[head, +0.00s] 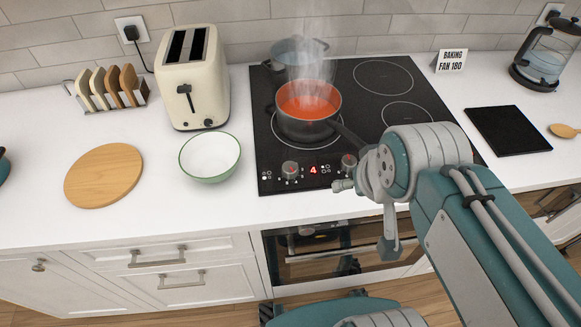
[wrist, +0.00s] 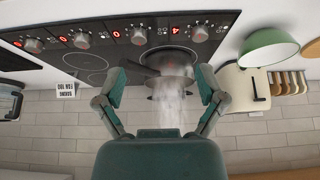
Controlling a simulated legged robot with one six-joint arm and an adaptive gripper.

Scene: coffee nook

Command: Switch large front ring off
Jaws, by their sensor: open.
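The black hob (head: 268,150) has a row of knobs with red displays along its front edge. The leftmost knob (head: 290,169) stands left of a display reading 4 (head: 313,170); another knob (head: 348,162) is beside my arm. A saucepan of red liquid (head: 308,102) steams on the large front ring. The wrist view is upside down: the leftmost knob (wrist: 200,33) appears at the right with the 4 beside it, and the other displays look like 0. My gripper (wrist: 161,80) is open and empty, its fingers spread apart from the knobs. My arm hides the right knobs in the head view.
A second pot (head: 291,50) sits behind the saucepan, whose handle points toward my arm. A green-rimmed bowl (head: 210,158), a toaster (head: 193,80) and a round board (head: 104,176) stand left. A black slab (head: 507,130) lies right. An oven door (head: 335,250) is below.

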